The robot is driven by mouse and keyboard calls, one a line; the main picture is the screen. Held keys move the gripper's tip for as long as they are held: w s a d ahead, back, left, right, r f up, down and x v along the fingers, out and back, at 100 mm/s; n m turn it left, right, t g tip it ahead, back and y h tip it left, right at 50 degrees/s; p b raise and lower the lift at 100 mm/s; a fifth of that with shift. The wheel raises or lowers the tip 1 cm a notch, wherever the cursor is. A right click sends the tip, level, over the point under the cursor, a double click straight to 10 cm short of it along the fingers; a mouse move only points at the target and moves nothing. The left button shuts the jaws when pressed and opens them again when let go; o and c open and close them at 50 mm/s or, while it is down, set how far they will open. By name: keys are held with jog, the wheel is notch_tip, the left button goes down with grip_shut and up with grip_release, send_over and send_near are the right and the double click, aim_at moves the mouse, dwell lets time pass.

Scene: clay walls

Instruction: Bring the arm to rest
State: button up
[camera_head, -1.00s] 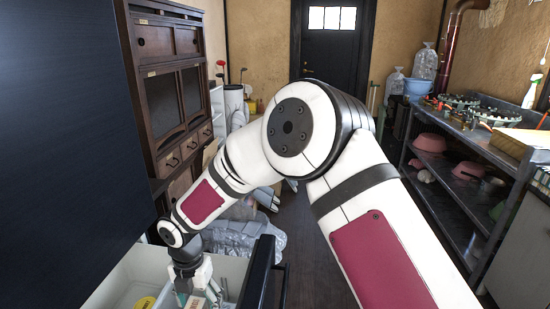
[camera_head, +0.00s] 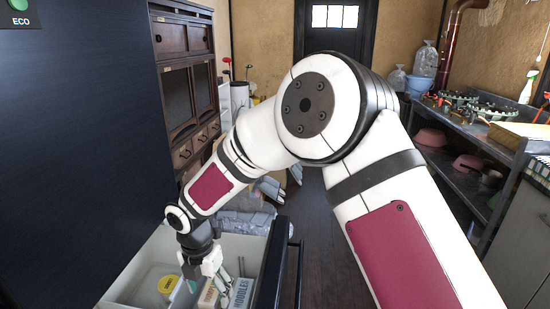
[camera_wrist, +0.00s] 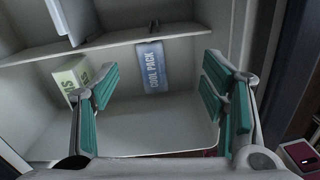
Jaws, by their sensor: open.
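My arm (camera_head: 390,240) reaches forward and bends down to the left in the head view. My gripper (camera_head: 212,284) points down over an open pull-out drawer (camera_head: 252,262). In the wrist view my gripper (camera_wrist: 160,88) has its teal-padded fingers spread wide, with nothing between them. Beyond the fingers, inside the drawer, lie a blue cool pack (camera_wrist: 153,68) and a white and green box (camera_wrist: 72,78). In the head view the drawer also holds a yellow-lidded tub (camera_head: 167,285) and a box lettered NOODLES (camera_head: 242,292).
A dark appliance front (camera_head: 85,130) fills the left. The drawer's dark front with a handle (camera_head: 297,275) sticks out. A wooden cabinet (camera_head: 188,80) stands behind. A metal shelf unit (camera_head: 470,150) with pots runs along the right. Dark floor (camera_head: 325,250) is open between.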

jog(key=s+d+r+m+h+b, duration=0.1)
jog(key=s+d+r+m+b, duration=0.15)
jog(key=d+r+m, duration=0.5)
jog(key=s+d+r+m+b, duration=0.1)
jog(key=s+d+r+m, duration=0.25)
jog(key=d, duration=0.65)
jog(key=s+d+r+m+h+b, duration=0.1)
jog(key=s+d+r+m+b, duration=0.1)
jog(key=d+r+m, duration=0.5)
jog(key=s+d+f+m+y+b, duration=0.1)
jog(key=s+d+f+m+b, duration=0.1)
jog(key=s+d+m, duration=0.55)
jog(key=s+d+f+m+y+b, duration=0.25)
jog(key=s+m, duration=0.55)
jog(key=s, duration=0.6)
notch_tip(320, 180, up, 30)
jog(key=t+h+p, duration=0.1)
jog(key=t+p, duration=0.3)
jog(key=p, duration=2.4)
jog(key=shift+s+d+r+n, duration=0.15)
jog(key=shift+d+r+n, duration=0.1)
jog(key=shift+n, duration=0.1)
